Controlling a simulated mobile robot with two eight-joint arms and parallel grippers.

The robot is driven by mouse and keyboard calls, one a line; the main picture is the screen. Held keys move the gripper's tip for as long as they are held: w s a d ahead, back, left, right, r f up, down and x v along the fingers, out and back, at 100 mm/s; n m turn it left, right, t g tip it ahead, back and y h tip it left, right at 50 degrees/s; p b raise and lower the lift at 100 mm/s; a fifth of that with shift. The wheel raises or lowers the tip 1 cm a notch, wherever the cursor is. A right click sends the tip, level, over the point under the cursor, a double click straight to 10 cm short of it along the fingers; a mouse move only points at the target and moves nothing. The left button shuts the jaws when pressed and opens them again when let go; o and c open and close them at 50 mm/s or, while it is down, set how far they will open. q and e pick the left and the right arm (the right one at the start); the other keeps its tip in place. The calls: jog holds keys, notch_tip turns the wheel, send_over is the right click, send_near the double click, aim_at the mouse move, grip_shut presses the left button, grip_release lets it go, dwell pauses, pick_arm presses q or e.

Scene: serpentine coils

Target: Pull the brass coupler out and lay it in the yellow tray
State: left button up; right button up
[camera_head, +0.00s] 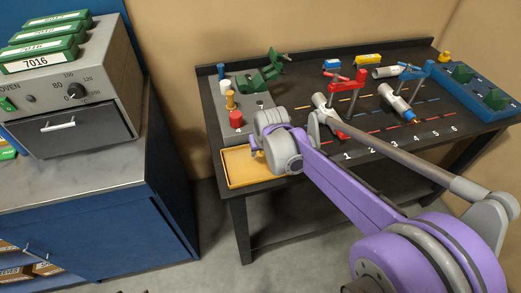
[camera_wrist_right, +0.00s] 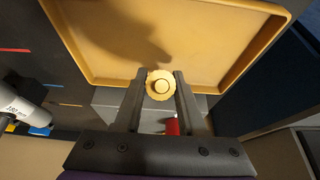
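The brass coupler (camera_wrist_right: 160,86) shows in the right wrist view as a round yellow piece with a ring in its middle. It sits between the two fingertips of my right gripper (camera_wrist_right: 160,80), which appear closed against its sides. The tray shows bare inside, with a dark shadow in the wrist view (camera_wrist_right: 190,78). My left gripper is in neither view.
Red (camera_head: 345,92) and blue (camera_head: 414,76) fixtures stand on the dark table. An oven (camera_head: 75,85) is at the left.

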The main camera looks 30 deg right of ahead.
jog(key=o, duration=0.5)
jog(key=shift+r, duration=0.1)
jog(key=p+v, duration=0.1)
jog(key=v, duration=1)
jog(key=s+a+f+n, duration=0.1)
jog(key=s+a+f, duration=0.2)
jog(key=s, duration=0.2)
jog(key=s+a+f+n+p, duration=0.1)
jog(key=s+a+f, duration=0.2)
jog(key=s, duration=0.3)
jog(key=s+a+f+y+p, duration=0.1)
jog(key=s+a+f, duration=0.2)
jog(key=s, duration=0.3)
jog(key=shift+f+n+t, duration=0.3)
jog(key=shift+n, duration=0.1)
jog(key=shift+a, duration=0.15)
